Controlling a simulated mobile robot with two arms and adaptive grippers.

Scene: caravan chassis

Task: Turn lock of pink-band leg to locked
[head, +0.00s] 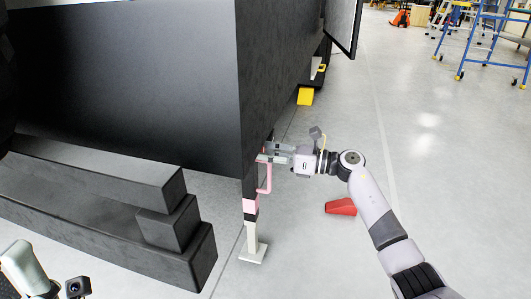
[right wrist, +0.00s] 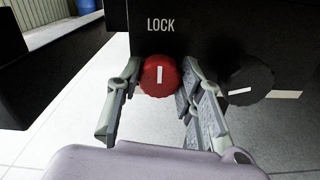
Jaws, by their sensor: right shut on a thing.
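The pink-band leg (head: 250,206) stands upright under the near corner of the dark caravan chassis, with its pale foot on the floor. A pink crank-like handle (head: 265,180) hangs beside it. In the right wrist view a round red lock knob (right wrist: 159,76) with a vertical white mark sits below the word LOCK (right wrist: 161,25). My right gripper (head: 268,153) reaches the top of the leg from the right. In the right wrist view its fingers (right wrist: 157,84) are on both sides of the red knob, shut on it. Only part of my left arm shows at bottom left; its gripper is out of view.
A black knob (right wrist: 242,80) with a white mark sits close right of the right fingers. Dark stacked steps (head: 110,215) stand left of the leg. A red wedge (head: 341,206) lies under my right arm. A yellow wedge (head: 306,96) is farther back.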

